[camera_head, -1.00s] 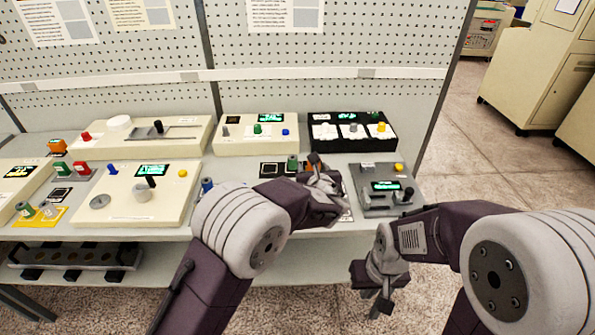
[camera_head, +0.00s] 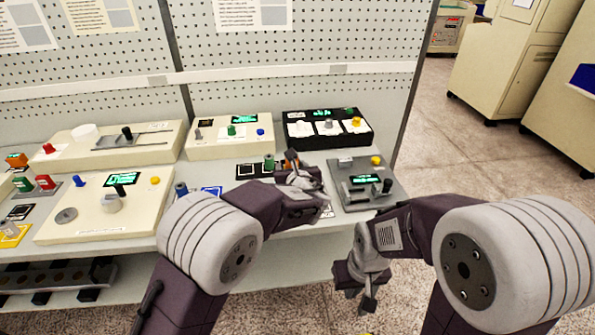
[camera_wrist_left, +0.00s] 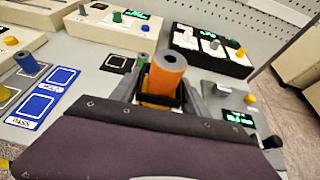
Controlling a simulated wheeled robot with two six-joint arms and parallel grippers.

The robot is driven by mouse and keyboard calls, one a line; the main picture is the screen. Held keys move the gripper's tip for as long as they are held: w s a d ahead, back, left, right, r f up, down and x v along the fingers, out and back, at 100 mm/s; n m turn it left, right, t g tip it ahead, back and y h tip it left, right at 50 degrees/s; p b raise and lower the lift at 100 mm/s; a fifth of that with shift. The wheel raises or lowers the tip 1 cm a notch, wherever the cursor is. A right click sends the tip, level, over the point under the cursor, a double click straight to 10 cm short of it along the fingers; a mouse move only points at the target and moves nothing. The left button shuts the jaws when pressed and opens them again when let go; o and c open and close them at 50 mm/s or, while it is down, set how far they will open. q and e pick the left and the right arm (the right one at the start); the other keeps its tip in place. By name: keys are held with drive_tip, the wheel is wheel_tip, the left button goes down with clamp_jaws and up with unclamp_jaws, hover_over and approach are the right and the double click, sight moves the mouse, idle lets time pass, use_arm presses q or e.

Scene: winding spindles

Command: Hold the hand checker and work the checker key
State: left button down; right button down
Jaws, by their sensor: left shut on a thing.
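The grey checker box (camera_head: 347,197), with a green-lit display, a yellow knob and a dark-knobbed lever, sits at the right end of the bench. I take it for the hand checker; its right side also shows in the left wrist view (camera_wrist_left: 250,128). My left gripper (camera_wrist_left: 160,92) is shut on an orange cylinder (camera_wrist_left: 166,72) with a grey hollow top, standing up between the fingers. In the head view this gripper (camera_head: 297,172) is just left of the grey box, apart from it. My right gripper (camera_head: 358,284) hangs low before the bench edge, seemingly empty; its opening is unclear.
A black box (camera_head: 295,142) with white pads stands behind the grey box. Cream boxes (camera_head: 215,149) fill the bench to the left, and a blue-marked card (camera_wrist_left: 36,107) lies left of my left gripper. Open floor (camera_head: 440,160) is at right.

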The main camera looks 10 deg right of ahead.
use_arm(q)
drive_tip(key=w+a+f+b, duration=0.1)
drive_tip(key=a+f+b, duration=0.1)
drive_tip(key=b, duration=0.1)
drive_tip(key=w+a+f+b, duration=0.2)
drive_tip(key=a+f+b, duration=0.1)
drive_tip(key=w+a+f+b, duration=0.1)
drive_tip(key=a+f+b, duration=0.1)
drive_tip(key=b, duration=0.1)
drive_tip(key=shift+w+a+f+b, duration=0.2)
drive_tip(key=shift+a+b, duration=0.05)
drive_tip(key=shift+b, duration=0.15)
drive_tip(key=shift+a, duration=0.1)
drive_tip(key=shift+f+b, duration=0.65)
drive_tip(key=shift+b, duration=0.1)
idle(0.6)
drive_tip(key=shift+f, duration=0.15)
idle(2.0)
